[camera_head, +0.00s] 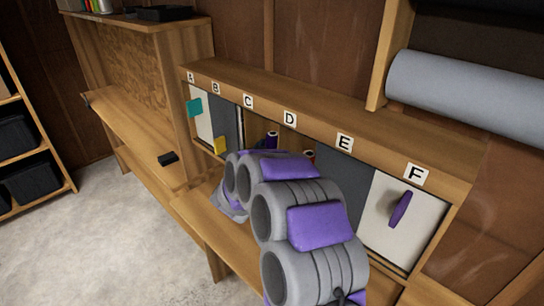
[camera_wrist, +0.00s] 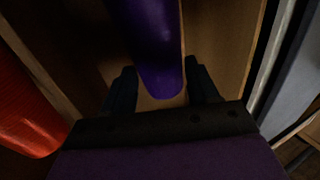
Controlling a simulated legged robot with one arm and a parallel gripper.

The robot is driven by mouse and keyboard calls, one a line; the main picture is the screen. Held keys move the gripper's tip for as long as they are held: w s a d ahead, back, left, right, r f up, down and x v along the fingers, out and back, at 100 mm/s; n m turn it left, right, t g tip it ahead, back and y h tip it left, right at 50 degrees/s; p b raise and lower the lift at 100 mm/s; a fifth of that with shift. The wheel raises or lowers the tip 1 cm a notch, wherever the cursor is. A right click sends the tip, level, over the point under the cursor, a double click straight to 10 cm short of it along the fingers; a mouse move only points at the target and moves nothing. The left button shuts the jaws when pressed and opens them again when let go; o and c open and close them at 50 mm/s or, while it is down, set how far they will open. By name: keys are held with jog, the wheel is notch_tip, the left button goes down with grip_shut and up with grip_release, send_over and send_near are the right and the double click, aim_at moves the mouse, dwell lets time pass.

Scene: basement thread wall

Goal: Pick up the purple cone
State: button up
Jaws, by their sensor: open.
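The purple cone (camera_wrist: 158,45) shows large in the wrist view, reaching from the top edge to its rounded end near the middle. In the head view a small purple top (camera_head: 272,138) shows in the open compartment below the C and D labels. My gripper (camera_wrist: 160,68) is open, with one dark finger on each side of the cone's end. I cannot tell whether either finger touches it. In the head view my arm hides the gripper and most of the compartment.
A red-orange cone (camera_wrist: 28,110) stands left of my gripper in the wrist view. Wooden walls flank the compartment. In the head view are a white F door with a purple handle (camera_head: 400,209), a yellow tab (camera_head: 220,145), and a grey roll (camera_head: 465,88) at upper right.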

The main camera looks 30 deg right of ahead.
jog(key=c, duration=0.7)
jog(key=shift+r, duration=0.1)
